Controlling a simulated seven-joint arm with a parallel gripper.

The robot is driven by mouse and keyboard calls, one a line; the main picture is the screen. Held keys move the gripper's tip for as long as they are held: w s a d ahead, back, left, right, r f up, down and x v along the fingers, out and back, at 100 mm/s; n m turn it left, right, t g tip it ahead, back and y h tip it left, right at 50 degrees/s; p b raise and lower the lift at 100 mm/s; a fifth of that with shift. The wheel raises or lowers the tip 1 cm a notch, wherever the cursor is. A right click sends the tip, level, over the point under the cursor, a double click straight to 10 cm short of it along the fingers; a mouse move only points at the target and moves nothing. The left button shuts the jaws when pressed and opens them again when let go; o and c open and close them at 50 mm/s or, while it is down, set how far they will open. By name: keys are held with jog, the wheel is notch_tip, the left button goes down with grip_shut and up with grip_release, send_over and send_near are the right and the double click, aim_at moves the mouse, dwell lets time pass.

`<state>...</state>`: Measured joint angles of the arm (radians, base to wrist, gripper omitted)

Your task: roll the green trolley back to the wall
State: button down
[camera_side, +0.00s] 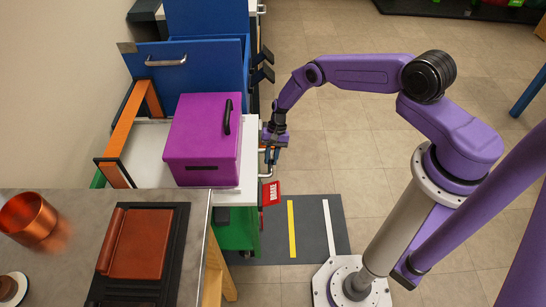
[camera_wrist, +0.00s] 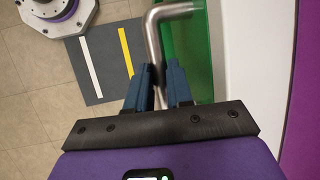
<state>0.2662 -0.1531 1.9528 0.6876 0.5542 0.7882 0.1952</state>
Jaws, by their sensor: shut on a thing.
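The green trolley (camera_side: 238,230) stands left of centre in the side view, with a white top and a magenta box (camera_side: 203,140) on it. Its green side also shows in the wrist view (camera_wrist: 192,52). A bent metal handle (camera_wrist: 153,35) runs along the trolley's right side. My gripper (camera_side: 272,155) is shut on this handle; its blue fingers (camera_wrist: 158,85) close around the bar from both sides in the wrist view. A red BRAKE tag (camera_side: 271,193) hangs just below the handle.
A grey counter (camera_side: 60,210) with a copper pot (camera_side: 30,220) and a brown press (camera_side: 138,243) stands in front. A blue cabinet (camera_side: 190,75) stands behind the trolley. An orange frame (camera_side: 125,125) is at the wall side. A striped mat (camera_side: 310,225) and open floor lie right.

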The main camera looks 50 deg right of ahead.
jog(key=c, duration=1)
grip_release()
jog(key=v, duration=1.7)
jog(key=shift+d+r, duration=0.15)
jog(key=shift+r, duration=0.1)
